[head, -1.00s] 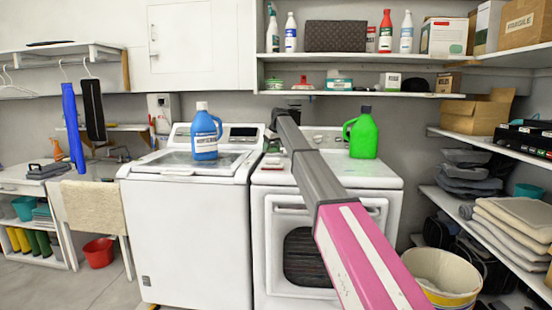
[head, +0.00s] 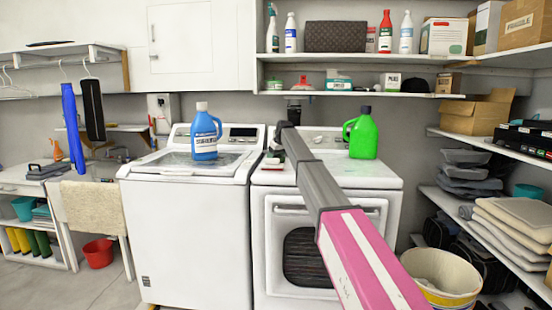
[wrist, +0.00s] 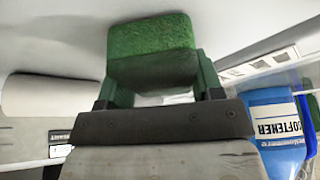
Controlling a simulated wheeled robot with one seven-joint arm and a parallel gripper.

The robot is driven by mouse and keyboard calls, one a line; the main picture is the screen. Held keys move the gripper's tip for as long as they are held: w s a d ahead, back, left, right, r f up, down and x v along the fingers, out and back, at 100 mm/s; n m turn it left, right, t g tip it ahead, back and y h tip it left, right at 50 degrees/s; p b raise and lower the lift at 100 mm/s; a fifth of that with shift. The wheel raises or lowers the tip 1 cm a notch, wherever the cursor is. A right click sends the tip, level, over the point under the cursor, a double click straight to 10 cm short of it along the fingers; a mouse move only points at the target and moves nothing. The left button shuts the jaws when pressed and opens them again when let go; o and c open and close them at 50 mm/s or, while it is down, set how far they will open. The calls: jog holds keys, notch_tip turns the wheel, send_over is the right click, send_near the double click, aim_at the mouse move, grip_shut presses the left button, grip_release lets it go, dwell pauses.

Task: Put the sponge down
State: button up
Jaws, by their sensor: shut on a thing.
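The green sponge (wrist: 152,42) sits between the two green fingers of my gripper (wrist: 158,82) in the wrist view. The gripper is shut on it. A pale, smooth surface lies behind the sponge; I cannot tell whether the sponge touches it. In the head view my arm reaches over the white dryer (head: 390,182) toward its back left. The gripper and sponge are too small and covered there to make out clearly.
A blue softener bottle (head: 205,137) stands on the washer (head: 185,225) to the left; it also shows in the wrist view (wrist: 272,125). A green jug (head: 363,138) stands on the dryer's right side. Shelves (head: 360,92) hang above. The dryer's front top is mostly clear.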

jog(key=shift+f, duration=0.1)
jog(key=o, duration=0.8)
jog(key=shift+o, duration=0.2)
jog(key=v, duration=1.2)
